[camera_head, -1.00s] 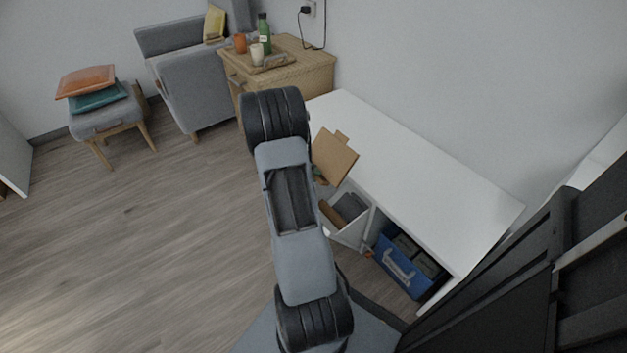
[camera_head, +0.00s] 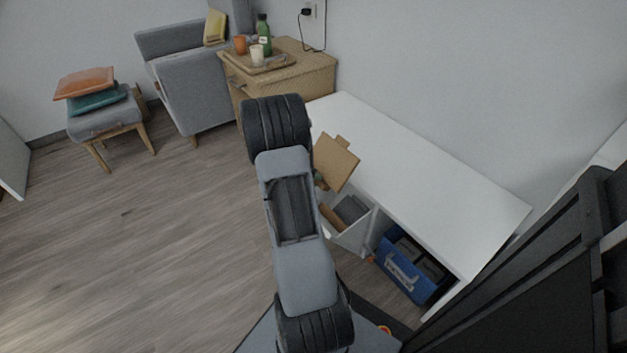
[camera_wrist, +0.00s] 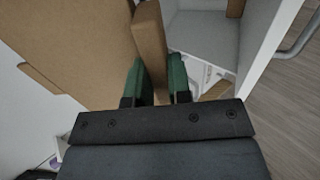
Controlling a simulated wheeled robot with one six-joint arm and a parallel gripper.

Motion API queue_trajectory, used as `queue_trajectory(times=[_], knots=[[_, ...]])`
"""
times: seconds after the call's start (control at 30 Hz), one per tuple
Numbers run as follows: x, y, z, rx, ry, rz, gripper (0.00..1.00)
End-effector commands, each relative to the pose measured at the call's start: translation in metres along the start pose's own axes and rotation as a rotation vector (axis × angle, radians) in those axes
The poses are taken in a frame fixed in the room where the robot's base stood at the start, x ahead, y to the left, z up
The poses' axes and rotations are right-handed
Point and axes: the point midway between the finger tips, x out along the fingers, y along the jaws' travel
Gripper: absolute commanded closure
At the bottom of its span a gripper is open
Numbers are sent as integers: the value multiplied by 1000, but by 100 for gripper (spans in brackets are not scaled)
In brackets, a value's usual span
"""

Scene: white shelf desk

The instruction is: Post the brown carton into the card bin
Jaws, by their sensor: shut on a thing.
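The brown carton (camera_head: 336,161) is tilted beside the front edge of the white desk's top, at its far end, in the head view. In the wrist view its broad brown face (camera_wrist: 70,45) fills the upper left. My gripper (camera_wrist: 156,75) has green fingers shut on a narrow brown part of the carton. In the head view my arm hides most of the gripper. A white open bin (camera_head: 357,237) with brown and grey pieces inside sits just below the carton; it may be the card bin, but I see no label.
A blue bin (camera_head: 398,276) with a pale handle and dark contents stands under the desk (camera_head: 430,180), right of the white bin. The desktop is bare. A wooden cabinet (camera_head: 310,75) with a tray stands beyond. Floor to the left is clear up to the stool (camera_head: 104,124).

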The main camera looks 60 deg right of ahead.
Motion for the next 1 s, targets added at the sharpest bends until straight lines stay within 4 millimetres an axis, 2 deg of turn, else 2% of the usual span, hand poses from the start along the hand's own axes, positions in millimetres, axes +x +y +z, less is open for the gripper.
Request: queue_trajectory(times=[0.03, 0.53, 1.0], knots=[[7, -9, 0, 1, 0, 1, 100], [42, -53, 0, -1, 0, 1, 100], [53, -67, 0, 0, 1, 1, 100]])
